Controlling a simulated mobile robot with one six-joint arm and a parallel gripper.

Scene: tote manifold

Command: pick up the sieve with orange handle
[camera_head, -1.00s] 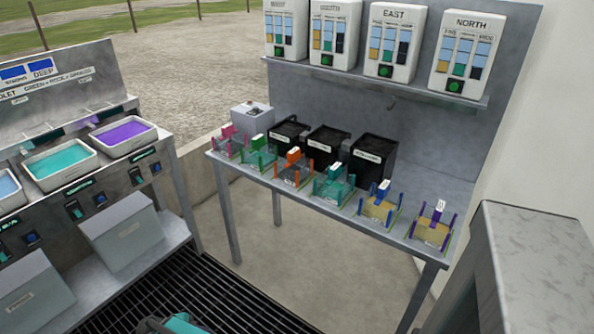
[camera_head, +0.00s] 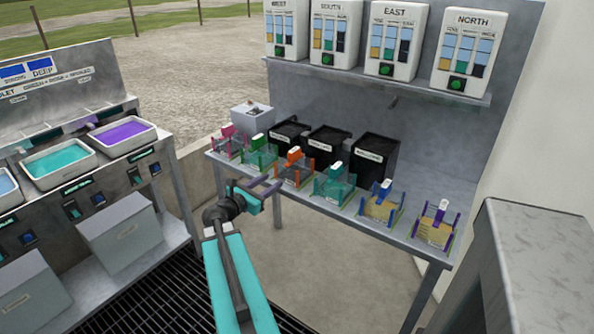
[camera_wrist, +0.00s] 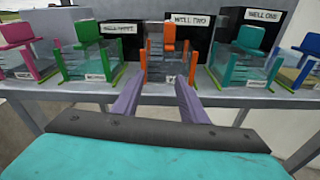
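The sieve with the orange handle (camera_head: 294,156) stands on the grey table in its rack, between a green-handled sieve and a teal-handled sieve. In the wrist view its orange handle (camera_wrist: 169,37) stands upright in the middle, just beyond the fingertips. My gripper (camera_head: 265,187) is in front of the table's front edge, short of the orange sieve and apart from it. In the wrist view my gripper (camera_wrist: 156,88) shows two purple fingers spread apart with nothing between them, lined up with the orange sieve.
Neighbouring sieves stand close on both sides: green (camera_wrist: 85,37) and teal (camera_wrist: 249,41). Black wells (camera_head: 328,146) stand behind the row. The table's front edge (camera_wrist: 120,97) lies below the fingers. A shelf with control boxes (camera_head: 400,43) hangs above. Colored trays (camera_head: 122,137) stand at left.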

